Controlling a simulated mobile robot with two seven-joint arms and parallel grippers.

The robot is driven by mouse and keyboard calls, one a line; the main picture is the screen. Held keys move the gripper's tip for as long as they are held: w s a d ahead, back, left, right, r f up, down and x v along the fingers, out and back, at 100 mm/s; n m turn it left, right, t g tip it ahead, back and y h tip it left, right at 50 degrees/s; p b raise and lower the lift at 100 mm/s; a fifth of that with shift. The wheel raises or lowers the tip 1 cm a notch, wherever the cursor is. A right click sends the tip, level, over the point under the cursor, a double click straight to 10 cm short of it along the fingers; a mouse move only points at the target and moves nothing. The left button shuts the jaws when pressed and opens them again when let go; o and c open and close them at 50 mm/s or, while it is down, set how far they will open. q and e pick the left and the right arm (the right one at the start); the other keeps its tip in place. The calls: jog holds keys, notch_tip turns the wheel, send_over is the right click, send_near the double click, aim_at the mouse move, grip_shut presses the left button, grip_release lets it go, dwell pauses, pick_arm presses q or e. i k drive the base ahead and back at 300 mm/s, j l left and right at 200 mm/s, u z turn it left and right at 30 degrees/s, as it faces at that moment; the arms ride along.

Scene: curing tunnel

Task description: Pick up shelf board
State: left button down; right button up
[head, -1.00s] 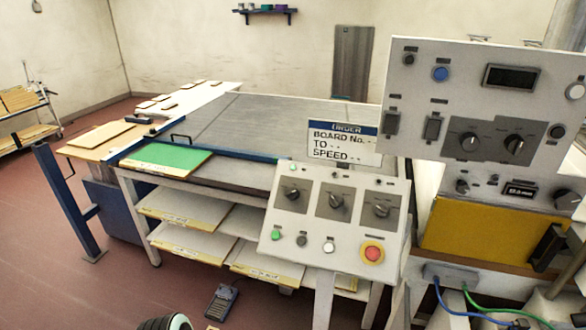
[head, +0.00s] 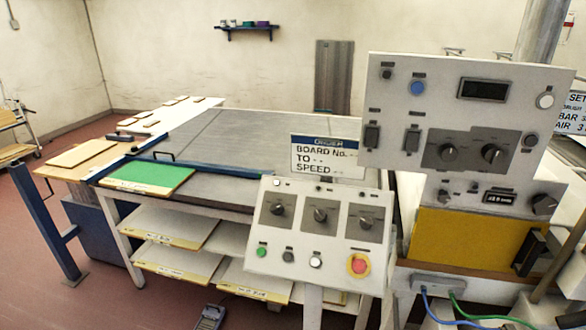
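Several pale shelf boards with yellow labelled front edges lie in the rack under the machine table. One shelf board (head: 170,227) is at the upper left of the rack and another (head: 178,258) lies below it. A further board (head: 252,274) is lower and to the right, partly hidden by the control panel. The label writing is too small to read. Neither of my grippers shows in the head view.
The grey machine table (head: 235,135) carries a green board (head: 148,177) at its front left. A sloped control panel (head: 318,225) and a taller panel (head: 460,112) stand at the right. A blue post (head: 48,222) and a foot pedal (head: 210,316) are on the floor.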

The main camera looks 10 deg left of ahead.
aim_at(160, 181)
jog(key=u, duration=1.35)
jog(key=i+j+u, duration=0.2)
jog(key=i+u, duration=0.5)
jog(key=i+j+z, duration=0.1)
jog(key=i+z, duration=0.15)
jog(key=i, duration=0.15)
jog(key=i+j+z, duration=0.25)
jog(key=i, duration=0.2)
jog(key=i+j+z, duration=0.1)
jog(key=i+z, duration=0.2)
jog(key=i, duration=0.1)
